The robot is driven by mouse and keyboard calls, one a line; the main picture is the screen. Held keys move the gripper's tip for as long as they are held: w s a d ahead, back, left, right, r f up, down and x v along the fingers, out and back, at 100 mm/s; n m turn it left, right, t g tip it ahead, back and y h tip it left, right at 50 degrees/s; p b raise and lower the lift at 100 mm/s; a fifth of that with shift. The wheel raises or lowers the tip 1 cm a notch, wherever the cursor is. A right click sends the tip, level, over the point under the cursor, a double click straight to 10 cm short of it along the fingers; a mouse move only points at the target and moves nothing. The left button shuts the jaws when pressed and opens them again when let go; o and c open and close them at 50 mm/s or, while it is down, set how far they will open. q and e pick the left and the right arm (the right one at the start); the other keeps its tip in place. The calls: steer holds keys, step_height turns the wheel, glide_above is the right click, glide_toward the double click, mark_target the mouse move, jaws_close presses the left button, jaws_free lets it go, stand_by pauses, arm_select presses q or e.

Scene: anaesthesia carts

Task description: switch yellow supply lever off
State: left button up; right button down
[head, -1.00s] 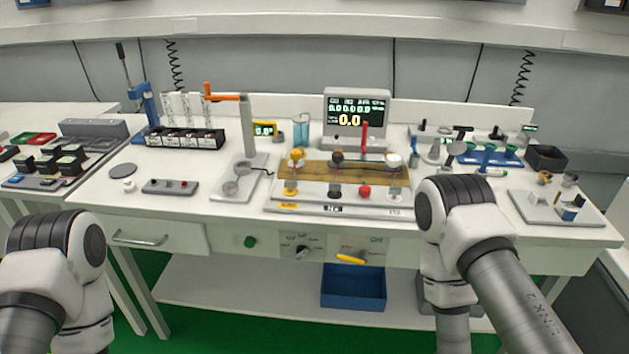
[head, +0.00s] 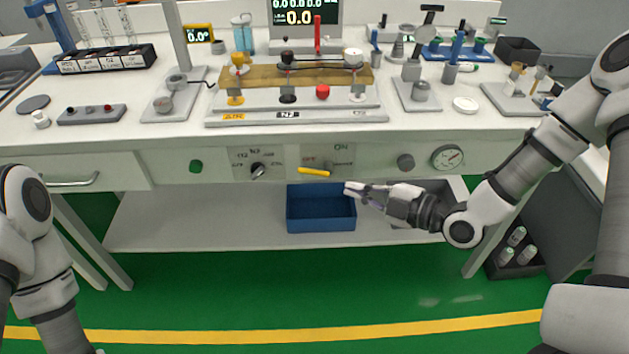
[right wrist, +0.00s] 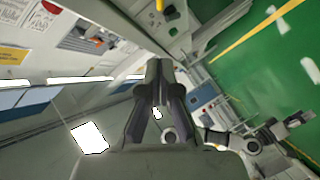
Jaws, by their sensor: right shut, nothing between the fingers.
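The yellow supply lever (head: 314,171) is on the bench's front panel, in the middle of the head view. Its yellow handle lies nearly level and points left from a grey pivot. An ON label is above it at the right and a fainter OFF label is at its upper left. My right gripper (head: 352,190) is shut and empty, just right of and below the lever, with a gap visible between them. In the right wrist view the shut fingers (right wrist: 159,70) point up towards a small yellow piece (right wrist: 159,5) at the top edge. My left gripper is out of view.
A black selector knob (head: 257,170) and a green button (head: 196,167) are left of the lever. A grey knob (head: 405,162) and a round gauge (head: 447,158) are to the right. A blue bin (head: 320,212) stands on the shelf below. Green floor in front is open.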

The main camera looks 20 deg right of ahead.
steer(key=b, duration=0.2)
glide_toward(301, 172)
steer(key=w+a+r, duration=0.1)
steer(key=a, duration=0.3)
steer(key=w, duration=0.1)
steer(key=w+f, duration=0.2)
steer(key=w, duration=0.1)
steer(key=shift+d, duration=0.25)
steer(key=shift+s, duration=0.1)
steer(key=shift+f, duration=0.1)
steer(key=shift+a+p, duration=0.2)
steer(key=shift+p, duration=0.35)
steer(key=shift+a+f+g+h, duration=0.15)
steer(key=shift+f+g+h, duration=0.15)
steer(key=shift+f+h, duration=0.15)
